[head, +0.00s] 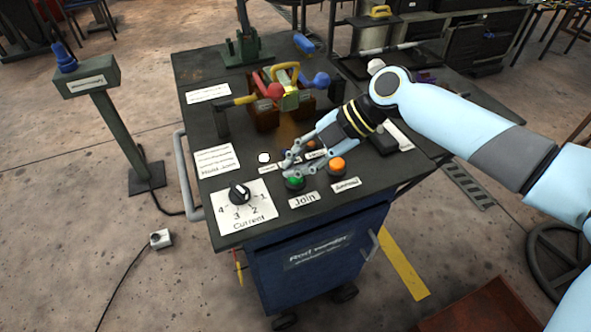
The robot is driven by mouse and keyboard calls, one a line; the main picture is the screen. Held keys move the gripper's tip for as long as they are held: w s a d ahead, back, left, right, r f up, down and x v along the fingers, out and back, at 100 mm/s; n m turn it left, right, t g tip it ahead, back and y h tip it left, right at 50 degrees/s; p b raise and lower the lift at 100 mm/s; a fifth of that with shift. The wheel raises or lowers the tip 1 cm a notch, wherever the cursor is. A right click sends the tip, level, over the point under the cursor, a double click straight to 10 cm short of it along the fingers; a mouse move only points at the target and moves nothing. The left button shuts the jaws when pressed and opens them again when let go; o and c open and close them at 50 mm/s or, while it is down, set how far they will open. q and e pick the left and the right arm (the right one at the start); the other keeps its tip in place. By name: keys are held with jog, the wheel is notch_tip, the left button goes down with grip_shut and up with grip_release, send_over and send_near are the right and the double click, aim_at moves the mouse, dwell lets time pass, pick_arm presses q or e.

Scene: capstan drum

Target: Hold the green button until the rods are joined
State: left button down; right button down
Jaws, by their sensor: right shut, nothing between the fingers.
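The green button (295,182) sits on the dark bench top behind the label "Join". My right gripper (287,165) is shut and empty, just above and behind the green button. I cannot tell whether its fingertips touch the button. The rods (245,100) lie level in the clamp fixture (275,112) farther back on the bench, between red and blue ball handles. The fixture hides where their ends meet, so I cannot tell whether they are joined. My left gripper is not in view.
An orange button (337,165) stands close to the right of the green one. A current dial (240,193) is at the front left. A post with a blue knob (66,57) stands left of the bench. A cable box (161,239) lies on the floor.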

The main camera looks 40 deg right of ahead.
aim_at(296, 178)
jog(key=shift+r, duration=0.2)
jog(key=shift+r+p, duration=1.6)
jog(key=shift+r, duration=0.9)
jog(key=shift+f, duration=0.1)
